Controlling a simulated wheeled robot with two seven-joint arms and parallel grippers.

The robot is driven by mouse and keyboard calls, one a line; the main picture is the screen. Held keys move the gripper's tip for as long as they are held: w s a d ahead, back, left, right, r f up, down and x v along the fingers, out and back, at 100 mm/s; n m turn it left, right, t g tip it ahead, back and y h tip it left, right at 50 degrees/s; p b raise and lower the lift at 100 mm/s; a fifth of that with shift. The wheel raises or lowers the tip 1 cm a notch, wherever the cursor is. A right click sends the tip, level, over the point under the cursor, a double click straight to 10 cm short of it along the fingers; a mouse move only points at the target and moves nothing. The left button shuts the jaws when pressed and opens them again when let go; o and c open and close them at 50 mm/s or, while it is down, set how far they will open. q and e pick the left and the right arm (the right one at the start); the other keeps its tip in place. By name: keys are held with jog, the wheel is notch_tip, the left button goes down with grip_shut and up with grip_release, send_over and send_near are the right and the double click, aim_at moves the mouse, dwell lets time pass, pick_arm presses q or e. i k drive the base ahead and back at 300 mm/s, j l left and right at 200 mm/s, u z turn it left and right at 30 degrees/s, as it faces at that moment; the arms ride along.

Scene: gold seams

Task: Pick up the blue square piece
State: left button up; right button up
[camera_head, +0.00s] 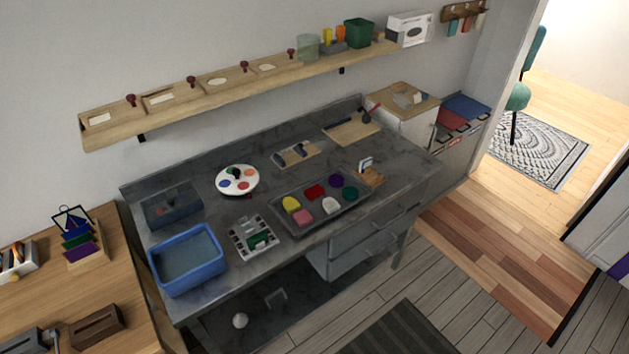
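No piece that I can clearly identify as the blue square piece shows in the head view. The dark tray (338,220) on the grey workbench holds yellow, pink, red, white, purple and green pieces, and I see no blue one among them. Neither of my grippers is in view.
A blue basin (187,286) stands on the bench (215,213) at the front left. A compartment box (254,239), a round paint palette (237,180) and a tool board (297,154) are also on it. A wall shelf (215,98) runs above. Wooden floor lies open at the right.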

aim_at(364, 163)
jog(key=i+l+u, duration=0.3)
jog(key=l, duration=0.35)
jog(key=i+l+u, duration=0.15)
jog(key=l, duration=0.25)
jog(key=i+l+u, duration=0.2)
jog(key=l, duration=0.15)
